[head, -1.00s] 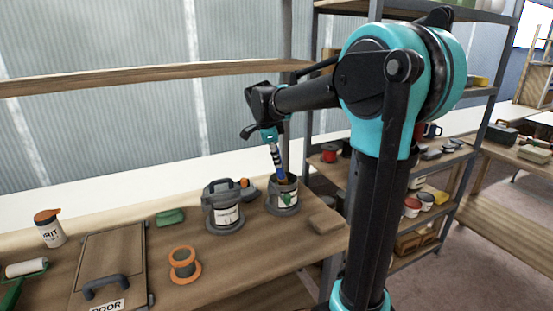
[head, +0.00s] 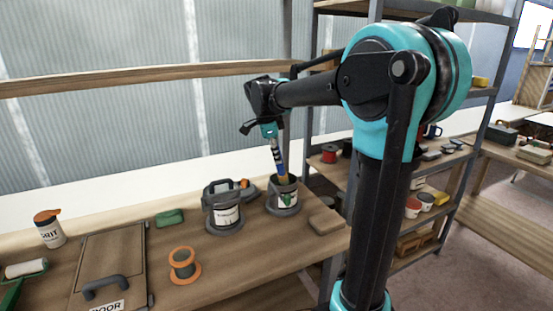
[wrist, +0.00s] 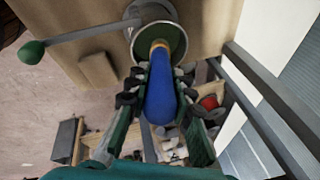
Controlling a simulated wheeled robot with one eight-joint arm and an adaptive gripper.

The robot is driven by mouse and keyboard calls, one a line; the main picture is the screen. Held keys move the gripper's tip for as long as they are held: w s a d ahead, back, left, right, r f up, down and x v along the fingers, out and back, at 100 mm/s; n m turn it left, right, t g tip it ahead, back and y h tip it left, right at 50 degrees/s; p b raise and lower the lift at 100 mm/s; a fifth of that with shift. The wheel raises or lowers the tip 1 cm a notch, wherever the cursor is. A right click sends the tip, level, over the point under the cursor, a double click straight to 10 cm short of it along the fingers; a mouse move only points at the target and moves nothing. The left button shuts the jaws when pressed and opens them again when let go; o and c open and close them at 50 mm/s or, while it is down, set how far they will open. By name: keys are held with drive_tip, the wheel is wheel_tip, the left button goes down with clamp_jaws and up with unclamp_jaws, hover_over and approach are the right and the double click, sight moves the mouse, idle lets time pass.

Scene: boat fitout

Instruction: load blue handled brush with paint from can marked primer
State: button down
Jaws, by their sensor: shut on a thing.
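My gripper (head: 269,133) is shut on the blue handled brush (head: 279,158) and holds it nearly upright, tip down, over the rear-right can (head: 286,201). This can is grey, with a green mark on a pale label; its wording is too small to read. In the wrist view, the blue handle (wrist: 161,101) sits between the two fingers (wrist: 163,112), and its tan lower end points into the round green-lined can opening (wrist: 172,38). The bristle tip is hidden, so I cannot tell whether it touches paint. A second grey can (head: 223,211) with unreadable label print stands to the left.
A tan block (head: 325,222) is right of the can. Shelving (head: 465,180) stands behind my arm.

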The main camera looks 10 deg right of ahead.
drive_tip(key=shift+r, duration=2.6)
